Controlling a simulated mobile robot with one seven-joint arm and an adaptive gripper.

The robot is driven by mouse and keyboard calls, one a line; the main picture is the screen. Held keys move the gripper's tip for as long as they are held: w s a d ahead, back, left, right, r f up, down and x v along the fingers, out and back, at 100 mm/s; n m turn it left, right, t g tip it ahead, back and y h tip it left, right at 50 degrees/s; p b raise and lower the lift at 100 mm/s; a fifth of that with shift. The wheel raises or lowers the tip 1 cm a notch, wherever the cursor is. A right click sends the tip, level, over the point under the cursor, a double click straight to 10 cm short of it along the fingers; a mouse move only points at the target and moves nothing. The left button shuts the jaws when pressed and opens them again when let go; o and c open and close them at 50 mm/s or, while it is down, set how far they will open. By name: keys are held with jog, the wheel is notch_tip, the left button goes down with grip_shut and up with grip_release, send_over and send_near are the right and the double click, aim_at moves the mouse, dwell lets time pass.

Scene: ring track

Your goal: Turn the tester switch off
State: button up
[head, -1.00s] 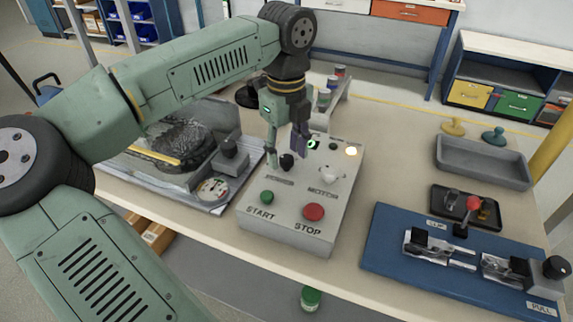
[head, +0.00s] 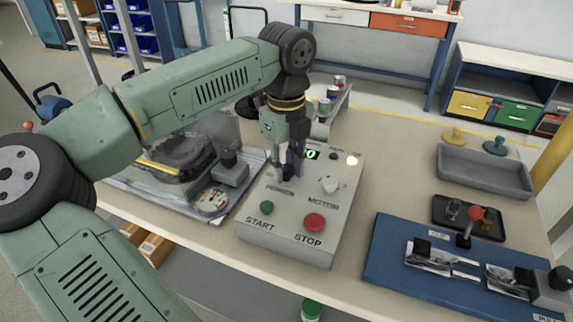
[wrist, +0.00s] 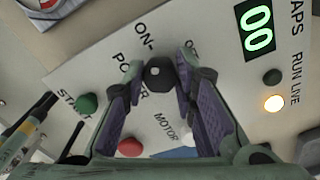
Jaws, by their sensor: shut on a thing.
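The tester is a grey sloped control box (head: 290,238) on the bench. Its black POWER knob (wrist: 158,73) sits between my fingertips in the wrist view, with an "ON-" label at its upper left and a partly covered "OFF" label at its upper right. My gripper (head: 286,172) is shut on this knob, one finger on each side. In the head view the fingers largely hide the knob. The green digital display (wrist: 254,27) reads 00. The LIVE lamp (wrist: 273,103) glows warm white and the RUN lamp (wrist: 272,77) is dark.
Near my gripper are the green START button (head: 266,208), the red STOP button (head: 315,222) and the white MOTOR knob (head: 329,184). A track fixture with a dial (head: 212,202) stands left. A blue fixture board (head: 385,270) and a grey tray (head: 484,170) stand right.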

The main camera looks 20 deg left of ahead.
grip_shut()
jog(key=m+b, duration=0.2)
jog(key=m, duration=0.1)
jog(key=shift+f+m, duration=0.1)
jog(key=shift+m, duration=0.2)
jog(key=m+b, duration=0.1)
jog(key=m, duration=0.4)
jog(key=m+b, duration=0.1)
jog(key=m, duration=0.4)
jog(key=shift+m, duration=2.2)
